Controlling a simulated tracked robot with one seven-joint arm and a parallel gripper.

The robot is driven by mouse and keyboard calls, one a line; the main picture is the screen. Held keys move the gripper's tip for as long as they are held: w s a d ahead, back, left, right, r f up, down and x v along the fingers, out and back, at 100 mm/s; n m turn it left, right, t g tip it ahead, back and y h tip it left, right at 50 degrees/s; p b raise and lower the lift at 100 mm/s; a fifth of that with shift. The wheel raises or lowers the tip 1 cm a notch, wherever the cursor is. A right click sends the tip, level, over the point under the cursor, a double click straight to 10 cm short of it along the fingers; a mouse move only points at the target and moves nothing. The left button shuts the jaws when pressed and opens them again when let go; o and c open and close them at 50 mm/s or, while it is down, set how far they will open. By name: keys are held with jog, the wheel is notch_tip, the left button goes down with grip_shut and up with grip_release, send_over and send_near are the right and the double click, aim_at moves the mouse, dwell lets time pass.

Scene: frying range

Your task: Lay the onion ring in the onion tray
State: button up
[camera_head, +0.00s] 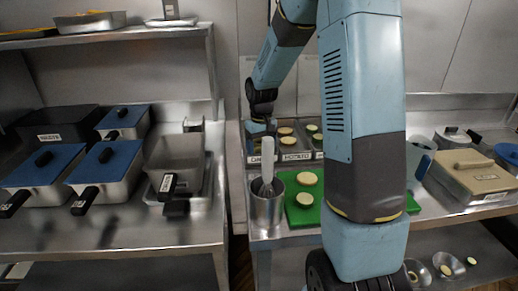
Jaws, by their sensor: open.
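My gripper (262,134) hangs at the end of my arm over the left end of the right-hand counter, pointing down. It is small in view, open, with nothing visible in it. It is above and behind a steel pot (266,211) that has a pale-handled utensil standing in it. The onion tray (255,159), its label partly covered, is behind the pot and mostly hidden by my gripper and the utensil. I cannot make out a clear onion ring.
The tray labelled POTATO (296,156) and another tray hold slices. My arm hides part of the board. A lidded tan box (468,172) stands right. Fryer pans with blue lids (106,160) and an open steel pan (174,158) fill the left counter. A gap separates the counters.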

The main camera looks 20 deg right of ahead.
notch_tip(320, 180, up, 13)
jog(key=s+r+m+t, duration=0.1)
jog(key=s+r, duration=0.4)
jog(key=s, duration=0.2)
jog(key=s+r+t, duration=0.2)
jog(key=s+r, duration=0.2)
jog(key=s, duration=0.4)
jog(key=s+m+t, duration=0.1)
jog(key=s+t, duration=0.1)
jog(key=s, duration=1.1)
jog(key=shift+s+a+t, duration=0.3)
jog(key=shift+s+a, duration=0.1)
